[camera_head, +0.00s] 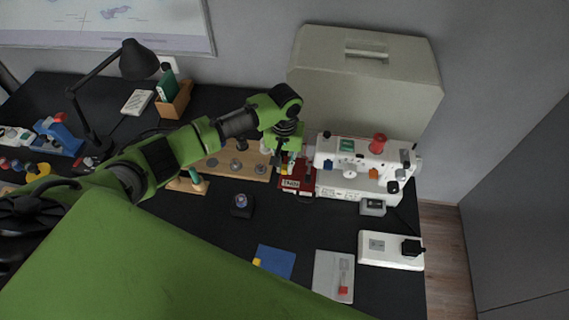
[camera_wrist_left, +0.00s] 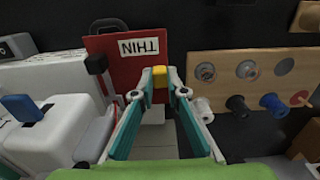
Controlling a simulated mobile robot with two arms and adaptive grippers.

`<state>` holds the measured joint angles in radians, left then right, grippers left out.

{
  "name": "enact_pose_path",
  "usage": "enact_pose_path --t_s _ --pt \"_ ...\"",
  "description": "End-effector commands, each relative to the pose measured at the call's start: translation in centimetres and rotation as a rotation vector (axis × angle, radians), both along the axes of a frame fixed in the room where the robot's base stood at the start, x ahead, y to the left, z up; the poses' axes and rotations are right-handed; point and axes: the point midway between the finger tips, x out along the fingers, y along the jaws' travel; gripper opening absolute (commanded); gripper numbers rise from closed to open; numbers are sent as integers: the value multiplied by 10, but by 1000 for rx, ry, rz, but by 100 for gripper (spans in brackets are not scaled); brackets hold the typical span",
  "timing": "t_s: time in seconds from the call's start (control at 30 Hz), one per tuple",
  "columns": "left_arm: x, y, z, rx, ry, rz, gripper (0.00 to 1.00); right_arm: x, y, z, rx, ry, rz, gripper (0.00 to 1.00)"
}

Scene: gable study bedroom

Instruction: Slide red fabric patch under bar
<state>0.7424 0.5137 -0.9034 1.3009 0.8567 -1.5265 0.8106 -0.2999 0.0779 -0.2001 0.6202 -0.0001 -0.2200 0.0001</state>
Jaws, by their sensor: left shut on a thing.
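The red fabric patch (camera_head: 289,184) lies flat at the left end of the white sewing machine (camera_head: 345,182). In the left wrist view the patch (camera_wrist_left: 125,72) carries a white THIN label, and a yellow tab (camera_wrist_left: 159,82) shows at its near edge. My left gripper (camera_head: 285,168) is above the patch; in the wrist view its fingertips (camera_wrist_left: 160,78) are shut on the yellow tab. A small black part (camera_wrist_left: 96,64) of the machine overlaps the patch's left edge. I cannot tell clearly where the bar is. My right gripper is not in view.
A wooden spool board (camera_head: 236,164) stands left of the patch. A beige case (camera_head: 365,85) is behind the machine. A blue patch (camera_head: 276,260), a grey card (camera_head: 333,274) and a white pedal box (camera_head: 389,250) lie nearer. The dark table's middle is mostly clear.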

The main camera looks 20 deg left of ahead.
Motion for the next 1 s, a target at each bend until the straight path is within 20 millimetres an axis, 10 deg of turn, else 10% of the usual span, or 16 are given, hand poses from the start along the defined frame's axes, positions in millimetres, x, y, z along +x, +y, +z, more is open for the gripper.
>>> enact_pose_path --t_s 1.0 --pt "0 -1 -1 -1 1 0 0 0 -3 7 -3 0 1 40"
